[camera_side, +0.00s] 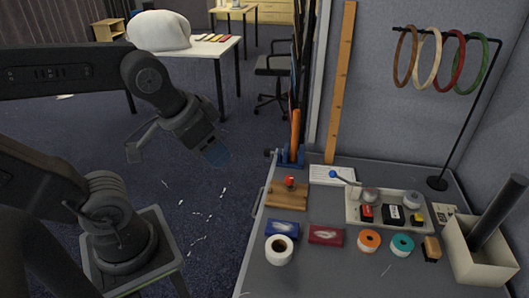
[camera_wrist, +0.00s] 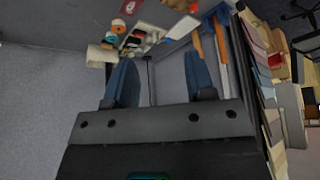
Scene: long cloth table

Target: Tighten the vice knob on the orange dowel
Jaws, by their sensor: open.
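The blue vice (camera_side: 290,157) sits at the far left corner of the grey table. The orange dowel (camera_side: 295,130) stands upright in it. A small dark knob (camera_side: 268,153) shows at the vice's left side, past the table edge. My gripper (camera_side: 218,156) is open and empty, off the table to the left of the vice and apart from it. In the wrist view, my two blue fingers (camera_wrist: 160,80) are spread wide with nothing between them. The vice (camera_wrist: 213,14) and dowel (camera_wrist: 221,42) show beyond the right finger; the knob is not clear there.
A wooden plank (camera_side: 341,85) leans on the partition right of the dowel. A wooden block with a red top (camera_side: 287,196) lies in front of the vice. A tray (camera_side: 381,223), tape rolls (camera_side: 369,241) and a ring stand (camera_side: 437,183) fill the right. Open floor lies left of the table.

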